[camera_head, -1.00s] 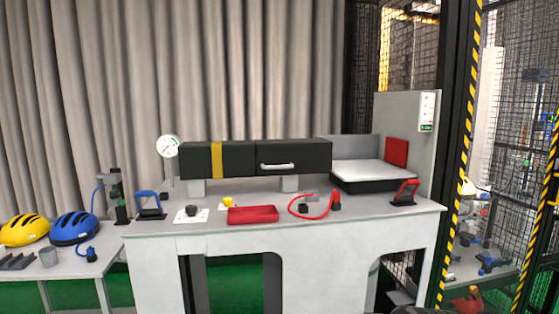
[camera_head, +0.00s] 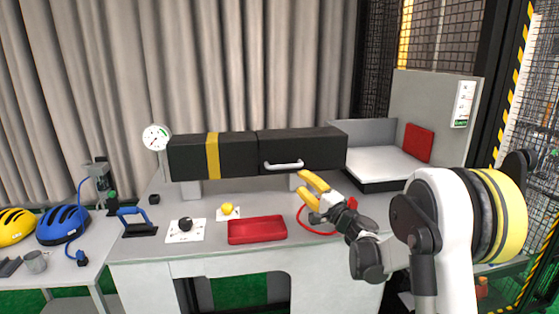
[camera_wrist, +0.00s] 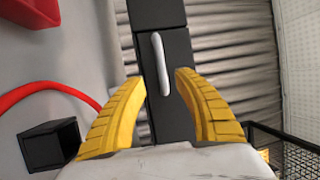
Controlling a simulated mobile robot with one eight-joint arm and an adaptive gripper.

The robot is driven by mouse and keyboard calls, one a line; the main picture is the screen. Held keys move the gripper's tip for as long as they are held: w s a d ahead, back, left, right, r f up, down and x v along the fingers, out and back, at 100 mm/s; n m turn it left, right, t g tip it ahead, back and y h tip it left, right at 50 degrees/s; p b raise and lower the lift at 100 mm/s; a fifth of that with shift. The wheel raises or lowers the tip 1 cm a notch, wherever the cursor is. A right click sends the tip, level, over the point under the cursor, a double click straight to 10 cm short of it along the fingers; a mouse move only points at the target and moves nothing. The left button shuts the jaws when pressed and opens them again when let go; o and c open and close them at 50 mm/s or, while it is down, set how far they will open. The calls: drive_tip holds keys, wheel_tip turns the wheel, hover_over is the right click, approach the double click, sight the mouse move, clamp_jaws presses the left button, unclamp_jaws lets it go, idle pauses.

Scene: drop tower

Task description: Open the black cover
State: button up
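The black cover (camera_head: 330,148) is the right part of a long black box raised on supports above the bench. It is shut, and a white bar handle (camera_head: 284,166) runs along its lower front. My gripper (camera_head: 313,185) is in front of and below the cover, to the right of the handle in the head view. In the wrist view its yellow fingers (camera_wrist: 157,105) are spread apart and empty. There the handle (camera_wrist: 160,63) shows upright beyond the fingertips, apart from them, on the black front (camera_wrist: 177,92).
A red tray (camera_head: 257,230) lies on the bench below the box. A red cable (camera_wrist: 45,90) and a small black box (camera_wrist: 50,147) are close under my gripper. A white-topped platform (camera_head: 380,163) stands at the right. A dial gauge (camera_head: 156,138) stands at the box's left end.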

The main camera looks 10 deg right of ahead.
sight(286, 168)
drive_tip(key=b+x, duration=0.1)
drive_tip(key=x, duration=0.9)
drive_tip(key=shift+w+a+r+b, duration=0.15)
drive_tip(key=shift+b, duration=0.2)
clamp_jaws()
